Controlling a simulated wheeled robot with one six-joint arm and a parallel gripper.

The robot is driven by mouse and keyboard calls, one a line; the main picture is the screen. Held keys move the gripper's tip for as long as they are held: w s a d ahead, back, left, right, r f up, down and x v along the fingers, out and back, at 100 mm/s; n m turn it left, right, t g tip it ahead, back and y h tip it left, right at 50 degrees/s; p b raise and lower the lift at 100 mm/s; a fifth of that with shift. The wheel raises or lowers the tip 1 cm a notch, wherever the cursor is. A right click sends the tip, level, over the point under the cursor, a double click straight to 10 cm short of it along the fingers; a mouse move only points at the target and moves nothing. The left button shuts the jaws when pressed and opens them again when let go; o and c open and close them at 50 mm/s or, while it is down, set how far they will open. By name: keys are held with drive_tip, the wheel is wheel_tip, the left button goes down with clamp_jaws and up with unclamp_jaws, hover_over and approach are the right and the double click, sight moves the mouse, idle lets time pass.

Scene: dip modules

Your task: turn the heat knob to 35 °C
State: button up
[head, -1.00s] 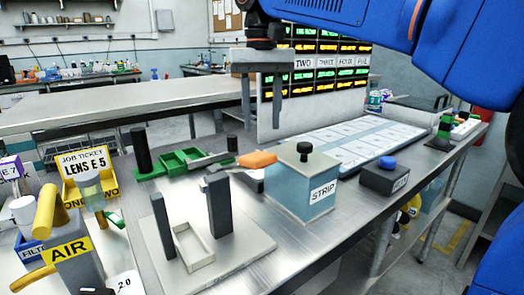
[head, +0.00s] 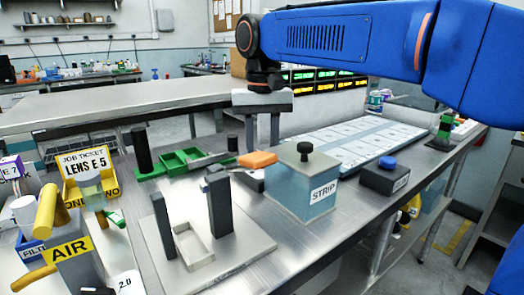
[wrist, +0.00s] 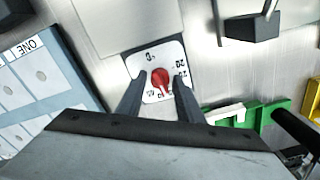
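The heat knob (wrist: 160,77) is a red round knob on a white dial plate (wrist: 149,60) with printed numbers, seen in the wrist view. Its pointer reading is too small to tell surely. My gripper (wrist: 160,80) is open, with one dark finger on each side of the knob; whether the fingers touch it I cannot tell. In the head view my gripper (head: 263,148) points down behind the orange handle (head: 258,159) and the STRIP box, over the bench. The knob cannot be made out in the head view.
The STRIP box (head: 302,182) and a dark box with a blue button (head: 386,177) stand in front. A labelled tray (head: 345,140) lies to the right, with a display panel behind. Green trays (head: 185,161) and a grey fixture with two posts (head: 230,250) stand to the left.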

clamp_jaws()
idle(0.9)
drive_tip(key=shift+o, duration=1.7)
unclamp_jaws()
drive_tip(key=shift+r, duration=0.15)
wheel_tip(320, 180, up, 17)
drive_tip(key=shift+r, duration=0.1)
